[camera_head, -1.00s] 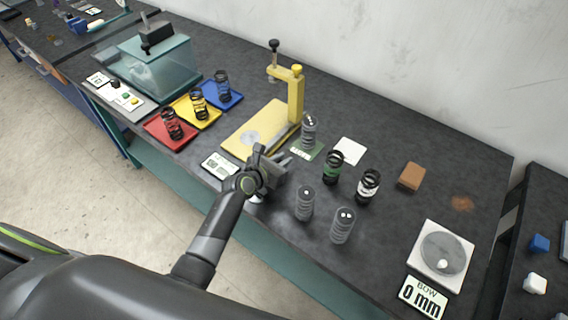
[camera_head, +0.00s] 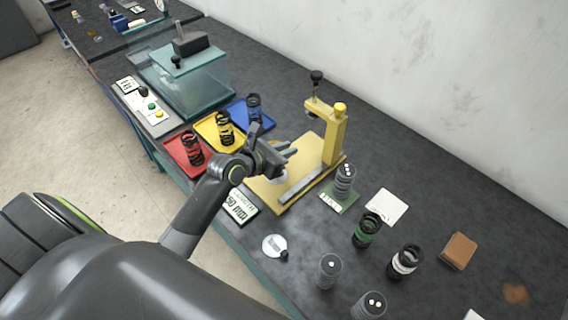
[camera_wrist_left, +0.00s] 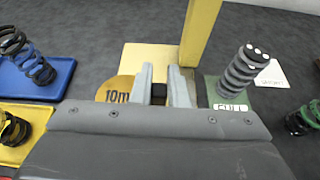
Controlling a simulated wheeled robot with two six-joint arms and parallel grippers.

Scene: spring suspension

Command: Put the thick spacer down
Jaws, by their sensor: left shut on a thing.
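My left gripper (camera_head: 290,152) is over the yellow press's base plate (camera_head: 262,192), and in the wrist view its two fingers (camera_wrist_left: 160,75) are closed on a small dark piece (camera_wrist_left: 158,93). A gold disc marked "10m" (camera_wrist_left: 115,90), which looks like the thick spacer, shows behind the left finger; the rest of its marking is hidden. The dark piece seems to be its grip. In the head view a pale disc edge (camera_head: 278,177) shows under the gripper. I cannot tell whether the spacer touches the plate. My right gripper is not in view.
The press's yellow post (camera_head: 333,138) stands just right of the gripper. A grey spring stack (camera_head: 345,182) is beside it. Springs on red (camera_head: 178,158), yellow and blue trays are to the left. A white disc with a black knob (camera_head: 273,244) lies near the front edge.

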